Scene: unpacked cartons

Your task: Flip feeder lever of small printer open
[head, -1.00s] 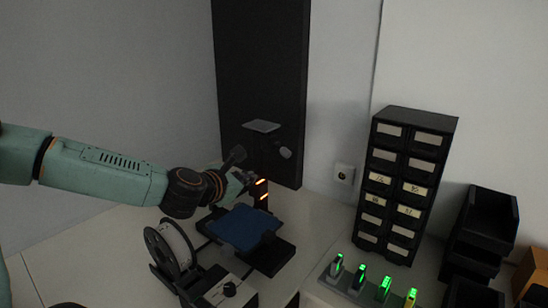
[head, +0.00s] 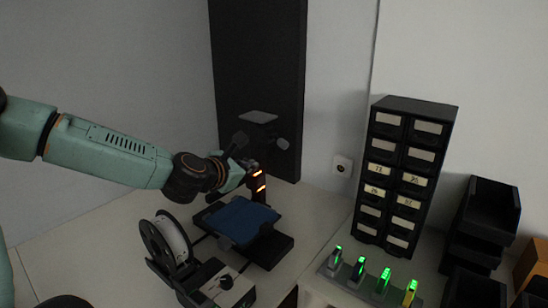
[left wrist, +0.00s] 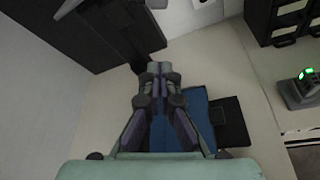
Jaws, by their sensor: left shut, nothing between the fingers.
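The small printer has a blue bed (head: 240,222) on a black base, with a dark upright behind it that carries orange lights (head: 258,181). The bed also shows, partly covered, in the left wrist view (left wrist: 198,105). My left gripper (head: 246,165) reaches in from the left, above and behind the bed, close to the printer's upright. In the left wrist view its fingers (left wrist: 159,70) are together, with nothing between them. I cannot make out the feeder lever; the gripper covers part of the upright. Whether the fingers touch the printer is unclear. My right gripper is not in view.
A filament spool (head: 166,243) and a control box with a knob (head: 226,283) stand at the printer's front left. A black drawer cabinet (head: 405,178), black bins (head: 487,222) and a rack with green-lit devices (head: 372,279) stand right. The table at left is clear.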

